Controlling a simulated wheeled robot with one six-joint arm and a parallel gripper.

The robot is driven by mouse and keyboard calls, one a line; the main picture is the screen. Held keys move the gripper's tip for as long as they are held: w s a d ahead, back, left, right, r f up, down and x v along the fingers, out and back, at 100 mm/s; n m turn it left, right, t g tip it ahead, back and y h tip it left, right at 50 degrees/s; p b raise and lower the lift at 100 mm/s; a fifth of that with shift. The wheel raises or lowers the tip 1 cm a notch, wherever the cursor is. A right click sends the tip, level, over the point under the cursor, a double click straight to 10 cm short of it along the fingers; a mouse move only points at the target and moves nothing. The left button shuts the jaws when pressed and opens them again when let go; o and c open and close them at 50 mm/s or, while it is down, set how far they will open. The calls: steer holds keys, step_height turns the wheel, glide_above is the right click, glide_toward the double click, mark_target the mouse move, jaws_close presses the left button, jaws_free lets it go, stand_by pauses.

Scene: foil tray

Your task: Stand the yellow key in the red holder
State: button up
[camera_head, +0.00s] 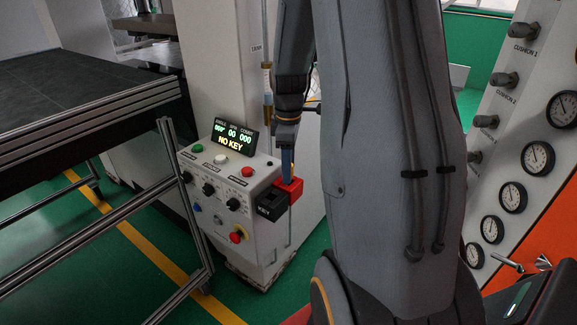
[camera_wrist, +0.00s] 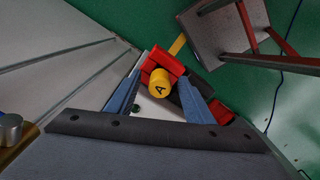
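The yellow key shows in the wrist view as a round yellow head (camera_wrist: 160,83) marked "A", seen from above. It is over or in the red holder (camera_wrist: 166,62); how deep it sits is hidden. My gripper (camera_wrist: 160,79) has its two blue fingers on either side of the key's head, with a visible gap at each side. In the head view my gripper (camera_head: 288,165) points down just above the red holder (camera_head: 291,187) on the panel's right side. The key cannot be made out there.
The control panel (camera_head: 213,167) has several knobs and buttons, and its display (camera_head: 233,137) reads "NO KEY". A black box (camera_head: 270,205) is beside the holder. A dark table (camera_head: 75,85) with metal rails is at left. Gauges (camera_head: 540,158) are at right.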

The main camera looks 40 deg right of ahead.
steer(key=shift+r+b, duration=1.15)
steer(key=shift+r, duration=2.75)
steer(key=shift+a, duration=0.1)
steer(key=s+a+f+m, duration=0.1)
steer(key=a, duration=0.2)
steer(key=a+f+m+b, duration=0.1)
steer(key=a+f, duration=0.1)
steer(key=a, duration=0.1)
steer(key=s+a+f+m+b, duration=0.1)
steer(key=a+f, duration=0.1)
steer(key=a, duration=0.2)
steer(key=shift+s+m+t, duration=0.3)
steer(key=s+a+f+m+b, duration=0.2)
steer(key=s+a+f+m, duration=0.3)
steer(key=a, duration=0.5)
steer(key=s+f, duration=0.1)
steer(key=s, duration=0.1)
steer(key=shift+s+a+m+t, duration=0.3)
steer(key=shift+s+m+t, duration=0.05)
steer(key=shift+m+t, duration=0.05)
